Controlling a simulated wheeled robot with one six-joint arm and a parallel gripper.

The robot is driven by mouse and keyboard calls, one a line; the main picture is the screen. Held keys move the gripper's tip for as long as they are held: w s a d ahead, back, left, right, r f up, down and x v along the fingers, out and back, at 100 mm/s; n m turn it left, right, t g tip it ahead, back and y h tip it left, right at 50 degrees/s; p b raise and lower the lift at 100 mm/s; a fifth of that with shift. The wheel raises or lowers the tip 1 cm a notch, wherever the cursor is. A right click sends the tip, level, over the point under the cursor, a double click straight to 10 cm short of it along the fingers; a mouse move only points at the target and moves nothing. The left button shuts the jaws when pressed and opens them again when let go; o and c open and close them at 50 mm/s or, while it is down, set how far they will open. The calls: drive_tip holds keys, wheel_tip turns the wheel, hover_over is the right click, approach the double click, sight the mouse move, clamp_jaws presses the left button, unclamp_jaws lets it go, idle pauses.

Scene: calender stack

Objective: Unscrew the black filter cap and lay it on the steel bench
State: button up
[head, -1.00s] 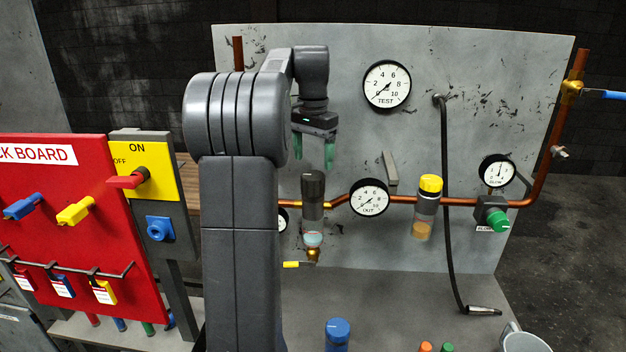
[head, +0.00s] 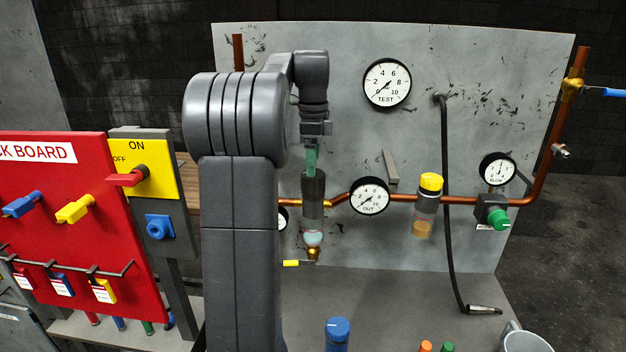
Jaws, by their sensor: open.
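The black filter cap (head: 314,186) sits upright on top of the filter on the copper pipe, with a clear bowl (head: 313,238) below it. My gripper (head: 311,162) points down right above the cap, its green fingers reaching to about the cap's top edge. The fingers are seen edge-on and overlap each other, so their gap is hidden; the gripper is open and holds nothing visible. Whether the fingers touch the cap cannot be told. The grey steel bench (head: 400,290) spreads in front of the upright panel.
A yellow-capped unit (head: 428,205) and the OUT gauge (head: 369,196) are right of the filter. A black hose (head: 447,200) hangs down to the bench. A blue bottle (head: 338,333), small orange and green items and a grey mug (head: 524,340) stand in front. Mid-bench is clear.

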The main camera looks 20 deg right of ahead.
sight(314, 186)
drive_tip(key=shift+f+b, duration=0.7)
drive_tip(key=shift+f, duration=2.15)
